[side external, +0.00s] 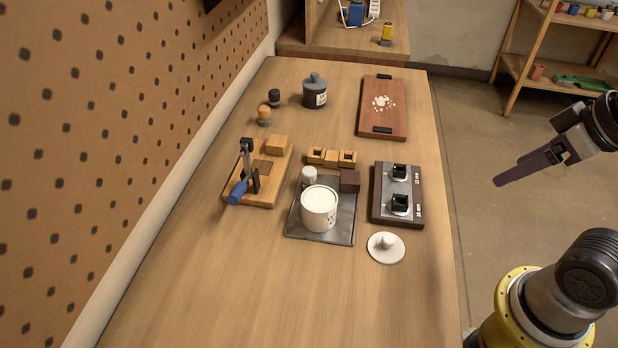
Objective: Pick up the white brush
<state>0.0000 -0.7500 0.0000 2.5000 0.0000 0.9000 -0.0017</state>
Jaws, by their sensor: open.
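I cannot make out a white brush in the side external view. The white things on the table are a round white canister (319,211) on a grey metal tray (294,222), a small white cylinder (309,175) behind it, and a flat white disc with a knob (386,247) lying right of the tray. My gripper (506,177) is at the right, past the table's right edge in the picture, apart from all these things. Its dark fingers point left, open, with nothing seen between them.
Right of the tray is a dark board with two black sockets (400,202). A wooden clamp fixture with a blue handle (237,192) stands left. A reddish board (383,104) and a grey lidded jar (314,92) are farther back. The table's front (270,300) is clear.

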